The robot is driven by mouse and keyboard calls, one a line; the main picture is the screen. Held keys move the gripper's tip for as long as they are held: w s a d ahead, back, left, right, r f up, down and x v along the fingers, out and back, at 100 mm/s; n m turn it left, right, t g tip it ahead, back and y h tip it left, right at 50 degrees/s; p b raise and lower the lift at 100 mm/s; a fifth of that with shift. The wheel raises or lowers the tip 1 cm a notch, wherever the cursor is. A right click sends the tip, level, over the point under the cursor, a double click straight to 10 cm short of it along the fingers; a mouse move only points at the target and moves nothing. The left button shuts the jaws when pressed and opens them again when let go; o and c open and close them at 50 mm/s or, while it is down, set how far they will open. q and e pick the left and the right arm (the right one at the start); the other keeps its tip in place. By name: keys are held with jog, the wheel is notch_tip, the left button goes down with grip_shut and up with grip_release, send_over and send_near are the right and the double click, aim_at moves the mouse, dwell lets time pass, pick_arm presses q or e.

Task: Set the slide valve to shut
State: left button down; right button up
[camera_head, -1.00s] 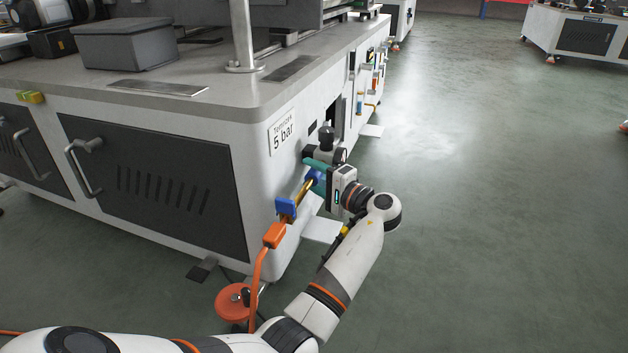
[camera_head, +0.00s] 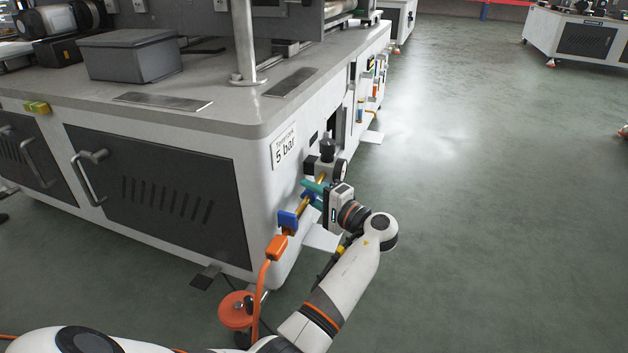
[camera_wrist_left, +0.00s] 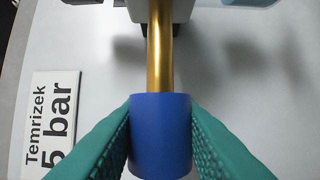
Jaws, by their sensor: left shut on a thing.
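The slide valve is a blue sleeve (camera_head: 307,198) around a brass pipe (camera_head: 320,179) on the cabinet's side. My left gripper (camera_head: 311,192) is shut on this sleeve, its teal fingers on either side. In the left wrist view the sleeve (camera_wrist_left: 161,135) sits between the fingertips, with bare brass pipe (camera_wrist_left: 160,45) running up to a grey body. A dark regulator with a gauge (camera_head: 328,165) is at the pipe's far end. A blue block (camera_head: 288,221) is at the near end. My right gripper is not in view.
An orange hose connector (camera_head: 277,247) and hose hang below the blue block. A label reading "Temrizek 5 bar" (camera_head: 284,149) is above the pipe. The floor (camera_head: 480,200) to the right is clear.

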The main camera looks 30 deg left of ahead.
pick_arm(q)
jog(key=shift+s+d+f, duration=0.1)
jog(key=shift+s+f, duration=0.05)
jog(key=shift+s, duration=0.05)
jog(key=c, duration=1.1)
grip_release()
